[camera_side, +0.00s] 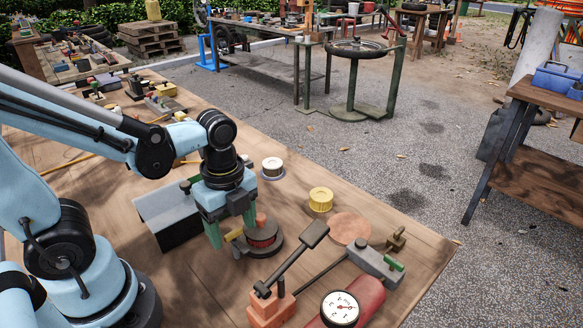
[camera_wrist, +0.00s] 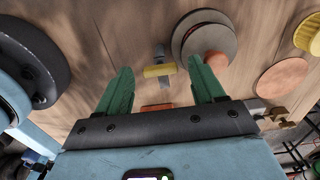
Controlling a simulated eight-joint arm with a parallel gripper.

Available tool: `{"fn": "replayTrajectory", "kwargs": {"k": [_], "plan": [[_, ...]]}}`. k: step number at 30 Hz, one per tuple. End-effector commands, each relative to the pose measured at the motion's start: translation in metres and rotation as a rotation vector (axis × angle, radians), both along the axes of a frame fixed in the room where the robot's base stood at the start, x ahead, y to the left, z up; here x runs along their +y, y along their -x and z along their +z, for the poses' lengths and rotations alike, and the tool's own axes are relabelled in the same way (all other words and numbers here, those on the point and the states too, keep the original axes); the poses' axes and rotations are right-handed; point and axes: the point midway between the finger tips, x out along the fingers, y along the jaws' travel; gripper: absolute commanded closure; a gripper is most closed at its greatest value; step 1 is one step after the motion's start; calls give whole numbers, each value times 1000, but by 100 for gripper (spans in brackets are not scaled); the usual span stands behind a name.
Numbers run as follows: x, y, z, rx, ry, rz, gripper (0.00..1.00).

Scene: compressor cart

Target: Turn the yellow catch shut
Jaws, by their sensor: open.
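The yellow catch (camera_wrist: 158,71) is a short bar lying crosswise on a narrow grey piece, seen in the wrist view. It also shows in the side view (camera_side: 233,235), small and partly hidden by a green finger. My gripper (camera_wrist: 160,67) has its two green fingers spread, one on each side of the catch in the picture. The fingers look apart from the catch, and nothing is between them in a grip. In the side view my gripper (camera_side: 232,229) points down low over the bench, beside the round dark base (camera_side: 262,245) with the red ribbed part. The exact height gap is hard to tell.
The round base with an orange knob (camera_side: 261,220) stands close to my right finger. A grey box (camera_side: 165,213) stands left of my gripper. A yellow cap (camera_side: 320,199), a copper disc (camera_side: 349,228), a dark lever (camera_side: 314,235) and a gauge (camera_side: 340,308) lie to the right.

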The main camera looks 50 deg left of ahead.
Motion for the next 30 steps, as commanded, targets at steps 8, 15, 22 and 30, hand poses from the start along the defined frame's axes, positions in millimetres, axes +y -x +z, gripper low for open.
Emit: {"fn": "replayTrajectory", "kwargs": {"k": [8,15,22,30], "plan": [[0,0,0,0,0,0,46],[0,0,0,0,0,0,82],[0,0,0,1,0,11,88],[0,0,0,2,-1,119,88]]}}
